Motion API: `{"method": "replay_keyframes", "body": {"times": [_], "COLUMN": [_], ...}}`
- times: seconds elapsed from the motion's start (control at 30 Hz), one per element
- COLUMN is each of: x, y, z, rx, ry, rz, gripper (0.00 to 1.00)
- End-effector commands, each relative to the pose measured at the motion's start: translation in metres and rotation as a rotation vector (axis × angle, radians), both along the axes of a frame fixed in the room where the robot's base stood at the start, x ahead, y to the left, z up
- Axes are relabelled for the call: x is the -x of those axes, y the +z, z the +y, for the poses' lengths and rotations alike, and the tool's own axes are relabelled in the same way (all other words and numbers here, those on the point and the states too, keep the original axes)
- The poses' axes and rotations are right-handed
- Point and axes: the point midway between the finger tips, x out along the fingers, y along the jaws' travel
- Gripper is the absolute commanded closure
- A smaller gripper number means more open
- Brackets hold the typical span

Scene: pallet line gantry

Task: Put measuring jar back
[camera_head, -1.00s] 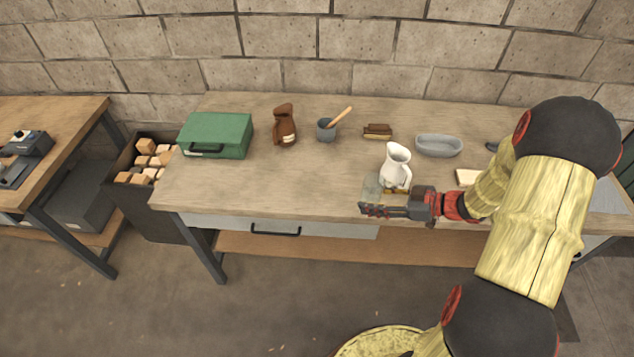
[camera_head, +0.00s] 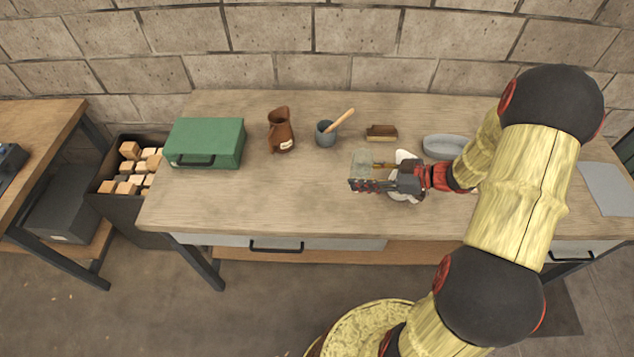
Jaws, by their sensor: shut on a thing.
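The jar's lower part is hidden by the fingers. I cannot tell how far above the bench it is. A white pitcher (camera_head: 403,155) shows just behind my gripper, which hides most of it.
A crate of wooden blocks (camera_head: 118,206) stands left. The bench's left front is clear.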

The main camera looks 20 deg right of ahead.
Motion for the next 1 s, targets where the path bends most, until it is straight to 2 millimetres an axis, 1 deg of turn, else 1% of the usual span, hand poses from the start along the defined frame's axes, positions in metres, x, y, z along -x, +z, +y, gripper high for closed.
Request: {"method": "replay_keyframes", "body": {"times": [0.37, 0.5, 0.6, 0.7, 0.87, 0.97, 1.0], "x": [-0.054, -0.069, -0.078, -0.082, -0.087, -0.090, -0.090], "y": [-0.038, -0.063, -0.077, -0.085, -0.090, -0.099, -0.106], "z": [0.061, 0.076, 0.084, 0.089, 0.092, 0.098, 0.097], "rx": [-0.001, -0.003, -0.001, -0.001, -0.001, -0.001, -0.002], "ry": [0.006, 0.003, 0.002, 0.002, 0.001, 0.003, 0.001], "rz": [0.001, 0.004, 0.002, 0.002, 0.001, 0.002, 0.002], "gripper": [0.90, 0.90, 0.90, 0.90, 0.90, 0.90, 0.90]}}
